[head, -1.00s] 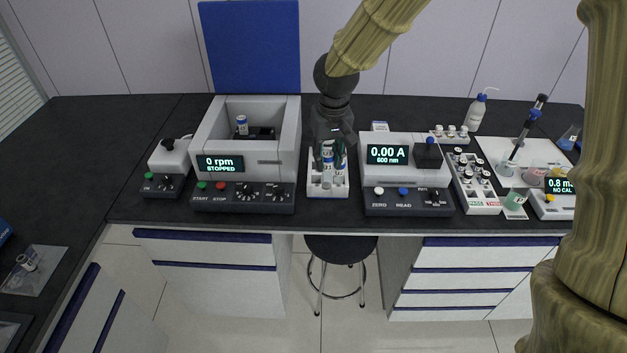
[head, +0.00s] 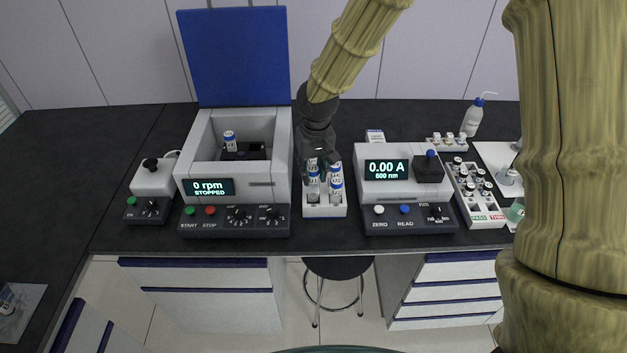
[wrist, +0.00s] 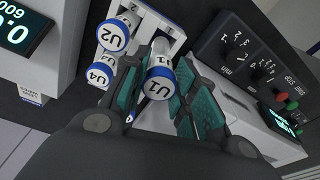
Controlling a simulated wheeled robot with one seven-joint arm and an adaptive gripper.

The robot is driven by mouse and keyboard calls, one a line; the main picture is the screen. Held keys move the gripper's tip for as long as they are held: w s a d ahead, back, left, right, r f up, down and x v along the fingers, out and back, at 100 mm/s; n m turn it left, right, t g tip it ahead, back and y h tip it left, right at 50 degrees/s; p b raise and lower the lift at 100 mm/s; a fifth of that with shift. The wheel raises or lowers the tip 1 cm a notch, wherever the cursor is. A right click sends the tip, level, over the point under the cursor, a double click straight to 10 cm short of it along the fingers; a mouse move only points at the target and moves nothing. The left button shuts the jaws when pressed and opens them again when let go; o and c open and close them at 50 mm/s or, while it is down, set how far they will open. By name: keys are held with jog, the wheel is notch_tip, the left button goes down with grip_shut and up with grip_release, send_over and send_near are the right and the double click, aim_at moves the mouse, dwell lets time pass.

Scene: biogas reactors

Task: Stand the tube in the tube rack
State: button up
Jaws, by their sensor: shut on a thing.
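The tube rack (head: 324,211) is a white block on the bench, between the centrifuge and the photometer. My gripper (head: 314,168) is over its left part, pointing down. In the wrist view my gripper (wrist: 163,95) is shut on a tube with a white cap marked U1 (wrist: 158,88) and a blue band. The lower end of this tube is hidden, so I cannot tell if it is in a slot. Blue-banded tubes (head: 336,183) also show in the head view.
The open centrifuge (head: 235,160) reads 0 rpm and stands close left of the rack; a tube (head: 229,140) stands in it. The photometer (head: 400,185) is close on the right. A vial tray (head: 474,195) lies farther right. The bench front edge is just before the rack.

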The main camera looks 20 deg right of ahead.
aim_at(314, 182)
jog(key=shift+s+f, duration=0.2)
jog(key=shift+f, duration=0.25)
jog(key=shift+w+f+p, duration=0.1)
jog(key=shift+f+p, duration=0.4)
jog(key=shift+f, duration=1.1)
jog(key=shift+f, duration=0.15)
jog(key=o, duration=0.8)
jog(key=shift+c, duration=0.2)
notch_tip(314, 182, up, 12)
jog(key=s+b, duration=0.1)
jog(key=b, duration=0.1)
jog(key=shift+s, duration=0.2)
jog(key=shift+d, duration=0.1)
